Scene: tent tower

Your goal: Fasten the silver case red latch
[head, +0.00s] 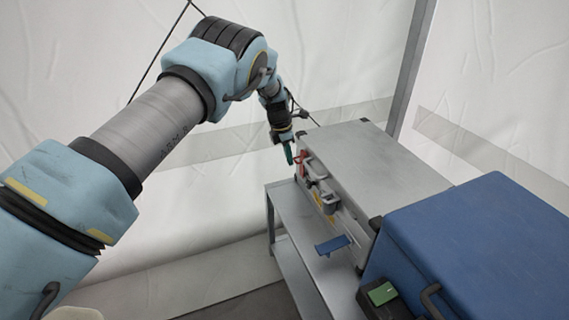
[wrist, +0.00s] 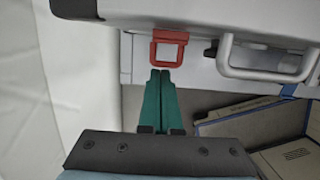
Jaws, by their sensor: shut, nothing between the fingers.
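The silver case (head: 375,165) stands on a grey metal shelf unit, its front face turned to the left. The red latch (head: 301,158) is on the far end of that front. In the wrist view the red latch (wrist: 169,48) is a square loop hanging from the edge of the case (wrist: 200,12). My gripper (head: 290,154) is beside the latch, in front of the case. In the wrist view my gripper (wrist: 160,73) has its green fingers together and empty, with the tips just below the loop. I cannot tell whether they touch it.
A silver handle (wrist: 268,60) is right of the latch in the wrist view. A blue case (head: 470,250) stands nearer on the right. A blue tab (head: 332,245) sticks out low at the shelf's front. The shelf unit (head: 285,215) has bare surface left of the case.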

